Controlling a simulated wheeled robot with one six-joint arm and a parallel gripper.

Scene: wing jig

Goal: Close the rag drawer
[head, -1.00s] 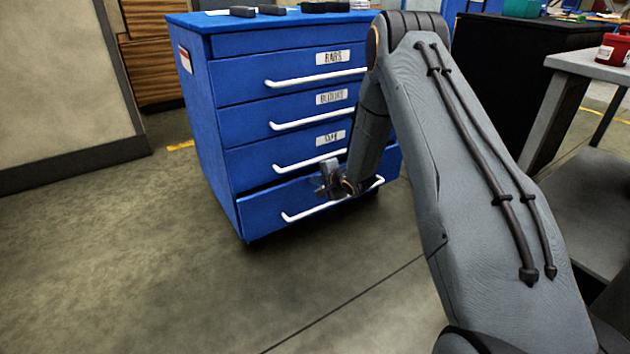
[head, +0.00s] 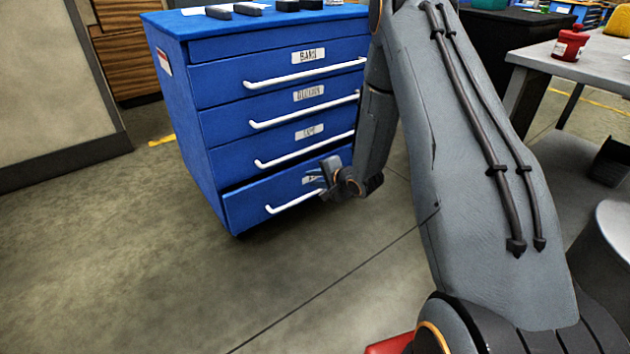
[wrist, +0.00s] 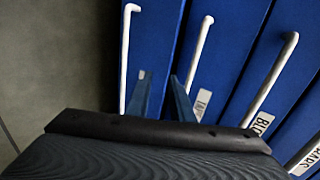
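The blue drawer cabinet (head: 176,110) stands left of my arm in the head view. Its bottom drawer (head: 240,207) sticks out a little, with a dark gap along its top edge. Its label is partly hidden by my gripper and unreadable. Its white handle (head: 290,203) also shows in the wrist view (wrist: 127,55). The three drawers above look shut. My gripper (head: 328,178) is at the right part of the bottom drawer's front. In the wrist view my two fingers (wrist: 163,97) are apart with nothing between them, beside the bottom handle. I cannot tell whether they touch the front.
Dark objects (head: 248,9) lie on the cabinet top. A grey table (head: 545,55) with a red container (head: 568,46) stands at the right. A grey wall panel (head: 40,90) is at the left. The floor (head: 150,260) before the cabinet is clear.

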